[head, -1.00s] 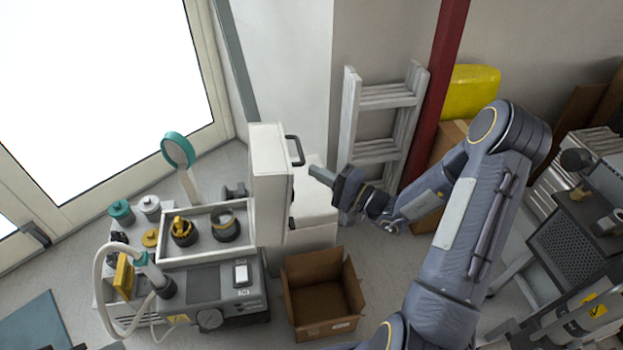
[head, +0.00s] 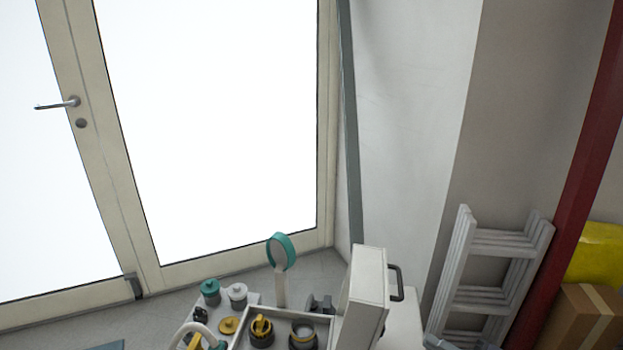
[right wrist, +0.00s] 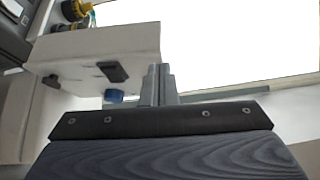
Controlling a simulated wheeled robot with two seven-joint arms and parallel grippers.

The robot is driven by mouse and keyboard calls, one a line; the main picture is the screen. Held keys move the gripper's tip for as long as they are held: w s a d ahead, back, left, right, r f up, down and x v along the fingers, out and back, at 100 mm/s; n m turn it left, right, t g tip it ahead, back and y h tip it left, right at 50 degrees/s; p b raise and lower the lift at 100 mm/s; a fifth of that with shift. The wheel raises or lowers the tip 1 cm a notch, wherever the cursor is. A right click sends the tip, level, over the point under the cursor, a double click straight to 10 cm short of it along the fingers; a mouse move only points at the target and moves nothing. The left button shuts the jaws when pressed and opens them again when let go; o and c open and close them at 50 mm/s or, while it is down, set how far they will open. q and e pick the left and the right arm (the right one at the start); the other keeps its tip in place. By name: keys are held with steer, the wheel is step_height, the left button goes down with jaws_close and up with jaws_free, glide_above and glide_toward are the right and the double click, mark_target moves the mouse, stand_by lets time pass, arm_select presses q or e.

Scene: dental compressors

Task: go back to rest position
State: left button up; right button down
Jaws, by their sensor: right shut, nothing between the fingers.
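My right gripper (right wrist: 160,84) shows in the right wrist view with its two grey fingers together and nothing between them. In the head view only a small dark piece of it (head: 436,342) shows at the bottom edge, right of the white cabinet front. The white cabinet front (head: 364,290) with its dark handle (head: 397,283) stands at the lower middle of the head view. In the right wrist view a white panel (right wrist: 90,48) with a dark handle (right wrist: 114,71) lies beyond the fingers, up and to the left. My left gripper is not in view.
A tray (head: 290,338) with dark and yellow parts sits at the bottom, by a teal-rimmed round piece (head: 281,252) and small jars (head: 211,291). A step ladder (head: 490,275), a red post (head: 570,180) and a cardboard box (head: 580,318) are at right. A glazed door (head: 210,130) fills the left.

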steer(key=s+a+r+n+g, duration=0.6)
steer(key=s+a+g, duration=0.3)
steer(key=a, duration=0.1)
steer(key=s+d+n+h, duration=0.1)
steer(key=s+n+h, duration=0.1)
steer(key=s+h, duration=0.55)
step_height(320, 180, up, 20)
steer(key=d+t+h+p, duration=0.1)
steer(key=d+t+p, duration=0.1)
steer(key=p, duration=1.7)
steer(key=shift+s+d+f+h, duration=0.15)
steer(key=shift+s+f+h, duration=0.05)
steer(key=shift+s+h, duration=0.15)
